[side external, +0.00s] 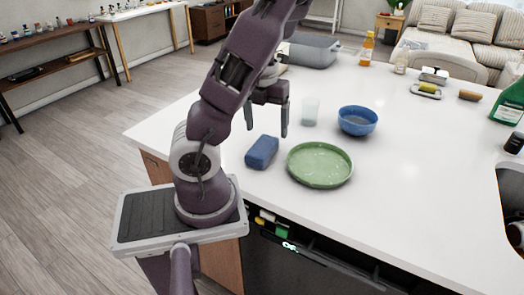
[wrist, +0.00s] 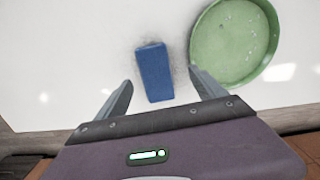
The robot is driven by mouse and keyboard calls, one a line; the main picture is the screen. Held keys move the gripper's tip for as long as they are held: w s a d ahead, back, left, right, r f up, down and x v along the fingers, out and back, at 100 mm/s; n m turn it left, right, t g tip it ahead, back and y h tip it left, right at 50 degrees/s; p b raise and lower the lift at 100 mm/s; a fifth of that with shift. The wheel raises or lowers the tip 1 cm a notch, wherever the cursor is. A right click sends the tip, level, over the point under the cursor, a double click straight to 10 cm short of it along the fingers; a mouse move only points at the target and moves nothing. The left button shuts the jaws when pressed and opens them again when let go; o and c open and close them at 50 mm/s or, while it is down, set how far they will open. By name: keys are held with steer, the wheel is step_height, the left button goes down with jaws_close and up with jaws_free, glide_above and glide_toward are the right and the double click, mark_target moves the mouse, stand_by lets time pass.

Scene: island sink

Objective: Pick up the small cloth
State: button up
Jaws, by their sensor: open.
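The small cloth looks like a folded blue block (side external: 262,152) lying on the white island top, just left of the green plate in the side external view. In the wrist view the blue cloth (wrist: 153,72) lies ahead of and partly between my fingertips. My gripper (side external: 267,118) hangs above the counter, pointing down, open and empty. In the wrist view my gripper (wrist: 160,80) has its two fingers spread, one on each side of the cloth's near end, with gaps between. I cannot tell the exact height of the fingertips above the cloth.
A green plate (side external: 320,164) sits close to the right of the cloth, also in the wrist view (wrist: 236,42). A blue bowl (side external: 357,120) and a clear cup (side external: 310,111) stand behind it. The counter's front edge is near. The counter right of the plate is clear.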

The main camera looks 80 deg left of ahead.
mark_target(262, 145)
steer(key=shift+g, duration=0.3)
steer(key=f, duration=0.2)
steer(key=s+f, duration=0.1)
steer(key=f, duration=0.4)
steer(key=shift+s+d, duration=0.15)
steer(key=c, duration=1.5)
steer(key=shift+o, duration=0.2)
step_height(262, 145, up, 18)
